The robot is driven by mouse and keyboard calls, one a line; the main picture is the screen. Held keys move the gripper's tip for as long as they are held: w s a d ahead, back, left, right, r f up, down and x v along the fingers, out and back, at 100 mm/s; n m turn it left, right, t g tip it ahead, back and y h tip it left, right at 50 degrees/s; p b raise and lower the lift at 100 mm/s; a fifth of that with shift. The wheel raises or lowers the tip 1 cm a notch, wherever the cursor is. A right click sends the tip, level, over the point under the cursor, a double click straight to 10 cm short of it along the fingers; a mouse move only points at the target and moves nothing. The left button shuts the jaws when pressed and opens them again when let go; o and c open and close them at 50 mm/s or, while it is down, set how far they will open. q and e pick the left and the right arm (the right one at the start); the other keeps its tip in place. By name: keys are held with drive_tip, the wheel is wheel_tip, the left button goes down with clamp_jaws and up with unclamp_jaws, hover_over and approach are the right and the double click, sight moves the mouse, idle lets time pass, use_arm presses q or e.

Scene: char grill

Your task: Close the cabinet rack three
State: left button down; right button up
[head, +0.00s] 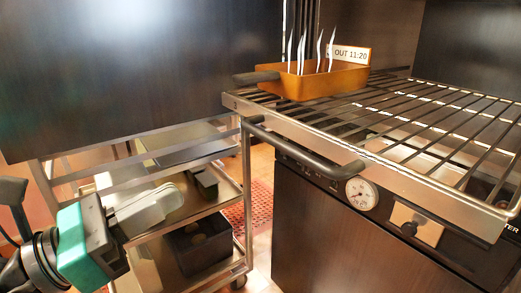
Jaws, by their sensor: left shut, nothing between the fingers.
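A wire rack (420,172) with a metal frame sticks out at the right, above a dark cabinet front (330,225). A dark bar handle (300,147) runs along the rack's front edge. It is the only wire rack in view; I see no number on it. An orange pan (318,82) with a dark handle sits at the rack's back left. My left gripper (172,199), grey with a teal body, is at the lower left, shut and empty. It points right and is apart from the rack handle. My right gripper is not in view.
A metal shelf cart (243,190) stands left of the cabinet, behind my left gripper, with a black box (200,245) on a lower shelf. A dark panel (130,70) fills the upper left. A dial (361,194) sits below the rack.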

use_arm(q)
drive_tip(key=p, duration=0.4)
approach(268, 143)
drive_tip(key=shift+p+x, duration=1.35)
drive_tip(key=shift+x, duration=2.1)
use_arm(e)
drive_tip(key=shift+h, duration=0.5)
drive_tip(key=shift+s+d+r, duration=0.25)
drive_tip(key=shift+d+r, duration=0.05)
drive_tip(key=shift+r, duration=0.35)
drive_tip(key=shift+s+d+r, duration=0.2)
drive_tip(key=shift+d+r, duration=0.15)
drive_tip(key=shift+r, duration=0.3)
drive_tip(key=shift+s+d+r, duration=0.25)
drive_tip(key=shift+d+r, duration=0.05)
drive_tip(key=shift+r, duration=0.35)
